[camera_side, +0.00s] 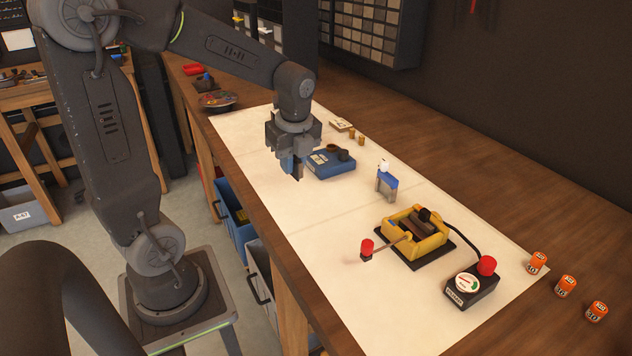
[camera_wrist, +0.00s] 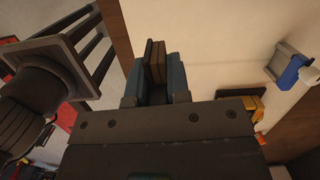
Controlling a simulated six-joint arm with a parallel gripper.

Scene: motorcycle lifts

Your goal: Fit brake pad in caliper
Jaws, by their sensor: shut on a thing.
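My gripper (camera_side: 297,172) hangs above the white mat, near its left edge in the side view. In the wrist view its blue-grey fingers (camera_wrist: 157,92) are shut on a brake pad (camera_wrist: 157,62). The pad has a brown block and a dark plate. In the side view the pad is hard to make out at the fingertips. The yellow caliper (camera_side: 399,226) sits on a dark base farther down the mat, well apart from my gripper. Dark parts lie inside it. Only a piece of yellow, likely the caliper, shows in the wrist view (camera_wrist: 250,102), partly hidden by my gripper.
A blue box (camera_side: 335,166) stands just beside my gripper. A blue-topped stand (camera_side: 386,184) is between it and the caliper. A black gauge box (camera_side: 470,291) with a hose, a red-capped item (camera_side: 367,249) and orange pots (camera_side: 566,286) are near the caliper.

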